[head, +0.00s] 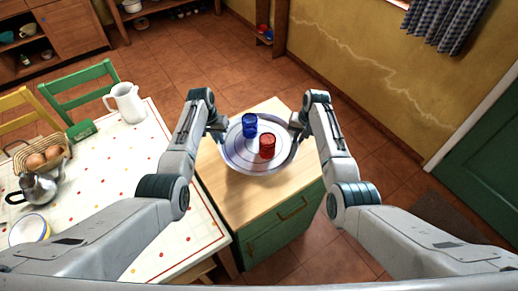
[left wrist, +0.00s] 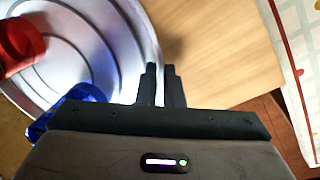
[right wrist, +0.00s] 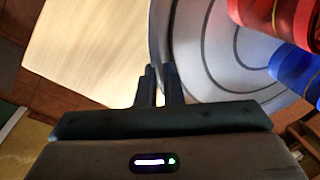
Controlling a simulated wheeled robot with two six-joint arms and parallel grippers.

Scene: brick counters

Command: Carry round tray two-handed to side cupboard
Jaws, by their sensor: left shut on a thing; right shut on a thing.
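The round metal tray (head: 240,160) is over the wooden top of a green cupboard (head: 272,232); I cannot tell if it touches the top. A blue cup (head: 250,125) and a red cup (head: 267,146) stand upright on it. My left gripper (head: 222,133) is shut on the tray's left rim. My right gripper (head: 296,127) is shut on its right rim. In the left wrist view the fingers (left wrist: 162,85) pinch the tray's edge (left wrist: 110,45). In the right wrist view the fingers (right wrist: 158,85) pinch the opposite edge (right wrist: 185,50).
The cupboard top is bare in front of the tray. Open floor lies right.

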